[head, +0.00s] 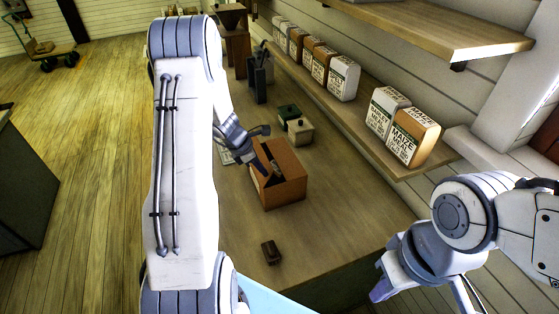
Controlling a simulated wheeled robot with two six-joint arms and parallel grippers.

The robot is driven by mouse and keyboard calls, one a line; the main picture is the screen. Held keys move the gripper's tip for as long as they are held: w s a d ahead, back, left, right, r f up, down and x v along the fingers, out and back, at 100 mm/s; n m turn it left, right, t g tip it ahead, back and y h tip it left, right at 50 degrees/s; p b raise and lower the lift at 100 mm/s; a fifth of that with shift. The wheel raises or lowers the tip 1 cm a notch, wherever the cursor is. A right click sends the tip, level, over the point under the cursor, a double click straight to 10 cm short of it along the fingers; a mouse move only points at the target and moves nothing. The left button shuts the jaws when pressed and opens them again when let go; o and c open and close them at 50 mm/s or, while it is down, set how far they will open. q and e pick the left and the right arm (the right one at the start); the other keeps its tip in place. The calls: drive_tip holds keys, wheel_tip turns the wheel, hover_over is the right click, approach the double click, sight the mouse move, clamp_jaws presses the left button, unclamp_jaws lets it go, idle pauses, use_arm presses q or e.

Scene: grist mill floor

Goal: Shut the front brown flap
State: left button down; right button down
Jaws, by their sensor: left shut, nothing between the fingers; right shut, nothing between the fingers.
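A brown open-topped box (284,192) stands on the long wooden counter. A brown panel (284,158) shows along its top, partly over a dark opening; I cannot tell clearly which panel is the front flap. My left gripper (261,164) reaches down to the box's left upper edge, shut and empty. Its tip is at or just above the opening, and I cannot tell if it touches. My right gripper (424,290) is at the lower right, away from the box, shut and empty, and is partly cut off by the picture's edge.
A small dark brown block (270,252) lies on the counter (330,215) in front of the box. A green-lidded container (289,113) and a cream one (300,131) stand behind it. A wall shelf (400,165) with several maize meal bags runs along the right.

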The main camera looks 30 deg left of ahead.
use_arm(q)
drive_tip(key=shift+w+d+f, duration=0.15)
drive_tip(key=shift+w+d, duration=0.25)
drive_tip(key=shift+w, duration=0.1)
drive_tip(key=shift+w+d+f+b, duration=1.2)
drive_tip(key=shift+w+d+f, duration=0.6)
drive_tip(key=shift+w, duration=0.15)
drive_tip(key=shift+f, duration=0.1)
drive_tip(key=shift+r+p, duration=0.8)
drive_tip(key=shift+r, duration=0.1)
